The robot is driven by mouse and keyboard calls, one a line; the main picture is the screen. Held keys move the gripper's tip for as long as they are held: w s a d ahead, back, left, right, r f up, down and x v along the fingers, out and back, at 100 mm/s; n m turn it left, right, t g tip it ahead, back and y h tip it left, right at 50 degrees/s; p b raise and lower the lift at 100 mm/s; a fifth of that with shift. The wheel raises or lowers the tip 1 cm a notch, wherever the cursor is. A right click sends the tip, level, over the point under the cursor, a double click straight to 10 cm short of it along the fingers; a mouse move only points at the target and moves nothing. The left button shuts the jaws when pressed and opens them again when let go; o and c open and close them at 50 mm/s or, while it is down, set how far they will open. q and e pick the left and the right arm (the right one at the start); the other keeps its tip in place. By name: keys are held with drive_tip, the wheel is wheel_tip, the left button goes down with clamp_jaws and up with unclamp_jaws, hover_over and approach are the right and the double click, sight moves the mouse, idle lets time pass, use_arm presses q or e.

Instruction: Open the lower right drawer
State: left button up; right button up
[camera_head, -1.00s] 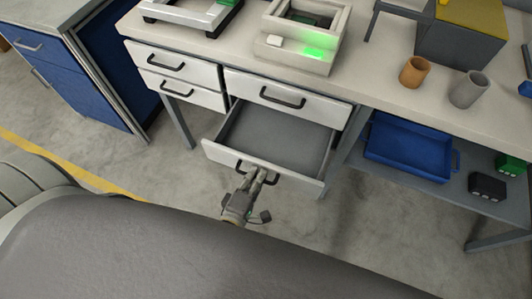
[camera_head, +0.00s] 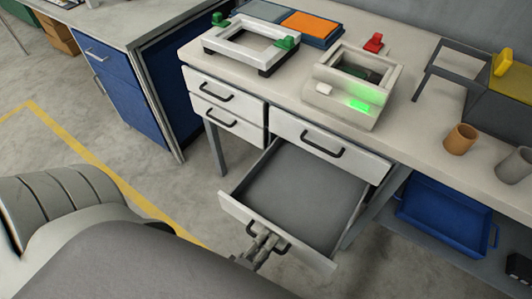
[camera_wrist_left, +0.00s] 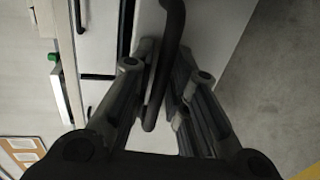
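The lower right drawer (camera_head: 300,195) is pulled far out below another white drawer (camera_head: 330,143) that is closed. Its grey inside is empty. Its black handle (camera_head: 284,249) is on the white front panel and is partly covered by my gripper. My left gripper (camera_head: 265,241) is at this handle. In the left wrist view, the fingers of my left gripper (camera_wrist_left: 165,58) are closed around the dark handle bar (camera_wrist_left: 173,22), one on each side. My right gripper is in neither current view.
Two closed drawers (camera_head: 228,108) are stacked at the left. A blue bin (camera_head: 445,215) sits on the lower shelf to the right. The bench top holds a white frame (camera_head: 222,42), a device with a green light (camera_head: 325,98) and a brown cup (camera_head: 460,139). Bare floor lies in front.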

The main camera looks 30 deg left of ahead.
use_arm(q)
drive_tip(key=shift+s, duration=0.15)
drive_tip(key=v, duration=1.1)
drive_tip(key=shift+s, duration=0.35)
